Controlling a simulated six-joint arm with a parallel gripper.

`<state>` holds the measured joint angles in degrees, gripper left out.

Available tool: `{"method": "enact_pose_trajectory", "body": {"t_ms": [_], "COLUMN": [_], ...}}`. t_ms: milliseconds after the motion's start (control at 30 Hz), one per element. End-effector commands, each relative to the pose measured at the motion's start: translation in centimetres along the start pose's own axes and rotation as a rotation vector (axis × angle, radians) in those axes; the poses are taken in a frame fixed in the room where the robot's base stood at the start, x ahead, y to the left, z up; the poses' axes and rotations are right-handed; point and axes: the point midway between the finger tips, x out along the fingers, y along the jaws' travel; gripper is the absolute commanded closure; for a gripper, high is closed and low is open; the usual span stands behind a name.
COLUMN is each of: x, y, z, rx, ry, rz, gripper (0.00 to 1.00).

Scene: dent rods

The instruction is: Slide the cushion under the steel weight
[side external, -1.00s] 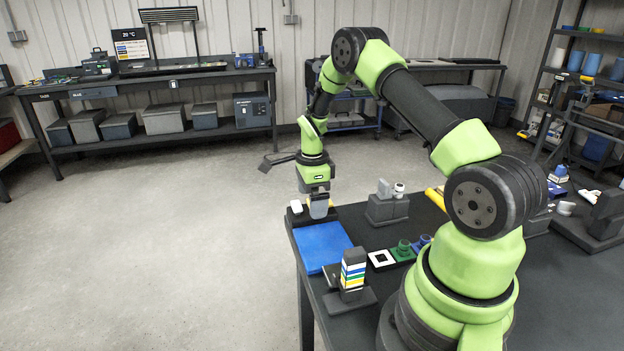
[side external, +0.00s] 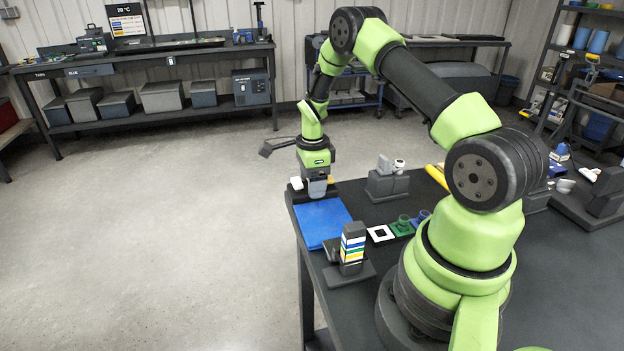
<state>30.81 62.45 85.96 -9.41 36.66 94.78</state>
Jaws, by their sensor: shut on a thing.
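My gripper (side external: 317,190) points down over the far left corner of the dark table, just beyond a flat blue square pad (side external: 322,223). It is shut on a small grey thing, mostly hidden by the fingers; I cannot tell if this is the steel weight. A small white piece (side external: 296,183) lies just left of the gripper, and a bit of yellow (side external: 330,179) shows at its right. Which thing is the cushion is not clear.
A block with coloured stripes (side external: 353,244) stands on a dark base near the pad's front right. A grey stand (side external: 387,185) is right of the gripper. A white square frame (side external: 380,233) and green (side external: 403,223) and blue fittings lie between. The pad's top is clear.

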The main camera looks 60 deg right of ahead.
Motion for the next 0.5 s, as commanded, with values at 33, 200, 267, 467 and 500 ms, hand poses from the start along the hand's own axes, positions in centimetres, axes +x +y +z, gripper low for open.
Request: {"method": "enact_pose_trajectory", "body": {"t_ms": [33,200,267,467,500], "x": [-0.1,-0.1,0.0,0.0,0.0], "y": [0.3,1.9,2.5,3.8,4.0], "z": [0.0,0.0,0.0,0.0,0.0], "rx": [-0.001,-0.001,-0.001,0.001,0.001], "ry": [0.0,0.0,0.0,0.0,0.0], "rz": [0.001,0.001,0.002,0.001,0.001], "gripper": [0.67,0.67,0.67,0.67,0.67]}}
